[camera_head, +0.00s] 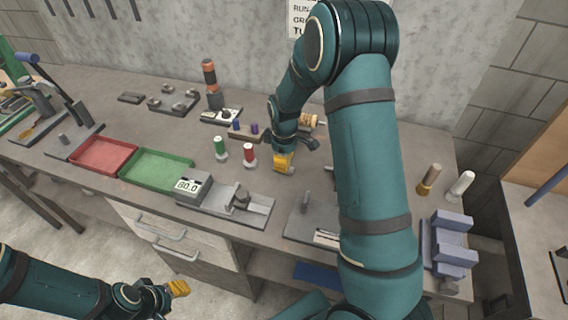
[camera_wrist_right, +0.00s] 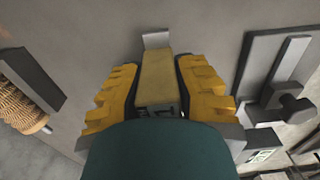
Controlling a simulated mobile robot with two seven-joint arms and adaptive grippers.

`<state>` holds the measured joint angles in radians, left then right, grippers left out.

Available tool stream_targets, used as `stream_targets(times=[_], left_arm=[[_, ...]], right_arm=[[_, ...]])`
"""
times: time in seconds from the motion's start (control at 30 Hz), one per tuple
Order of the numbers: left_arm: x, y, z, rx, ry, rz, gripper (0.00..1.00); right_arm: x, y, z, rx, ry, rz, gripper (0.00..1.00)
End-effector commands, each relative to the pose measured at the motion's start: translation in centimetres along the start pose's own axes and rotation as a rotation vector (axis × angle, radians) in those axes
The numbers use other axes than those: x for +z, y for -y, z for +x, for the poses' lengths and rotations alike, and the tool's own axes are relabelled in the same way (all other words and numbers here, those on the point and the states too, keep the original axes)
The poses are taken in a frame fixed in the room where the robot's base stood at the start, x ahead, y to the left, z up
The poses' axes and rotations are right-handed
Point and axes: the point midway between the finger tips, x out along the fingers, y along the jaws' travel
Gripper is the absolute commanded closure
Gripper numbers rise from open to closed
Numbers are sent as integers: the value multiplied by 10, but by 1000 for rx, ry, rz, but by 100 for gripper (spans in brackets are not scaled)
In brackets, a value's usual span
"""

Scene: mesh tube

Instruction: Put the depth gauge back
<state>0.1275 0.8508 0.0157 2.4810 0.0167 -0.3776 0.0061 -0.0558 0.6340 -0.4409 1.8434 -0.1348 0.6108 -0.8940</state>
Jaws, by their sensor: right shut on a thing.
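My right gripper (camera_head: 284,163) hangs over the middle of the bench. In the right wrist view its yellow pads (camera_wrist_right: 158,92) are shut on a tan block (camera_wrist_right: 157,75) with a grey end piece (camera_wrist_right: 157,40) and dark marks near the palm. This looks like the depth gauge; its lower part is hidden by my gripper. In the head view I cannot make it out apart from the yellow fingers. My left gripper (camera_head: 178,289) is low at the front left, away from the bench top; I cannot tell whether it is open.
A red tray (camera_head: 82,153) and a green tray (camera_head: 133,168) lie left of a grey device with a display (camera_head: 188,186). Grey blocks (camera_head: 452,240) stand at right.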

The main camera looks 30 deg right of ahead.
Motion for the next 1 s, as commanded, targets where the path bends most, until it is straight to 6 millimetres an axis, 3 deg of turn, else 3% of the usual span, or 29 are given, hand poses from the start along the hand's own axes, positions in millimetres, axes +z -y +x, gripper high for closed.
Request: stream_targets(times=[0.1, 0.5, 0.53, 0.57, 1.0], left_arm=[[1, 1, 2, 0, 1, 0, 53], [2, 2, 5, 0, 4, 1, 53], [2, 2, 4, 0, 4, 1, 53], [2, 2, 4, 0, 4, 1, 53], [0, 0, 0, 0, 1, 0, 53]], right_arm=[[0, 0, 15, 0, 1, 0, 100], [0, 0, 19, 1, 0, 0, 100], [0, 0, 18, 1, 0, 0, 59], [0, 0, 18, 1, 0, 0, 49], [0, 0, 10, 2, -2, 0, 49]])
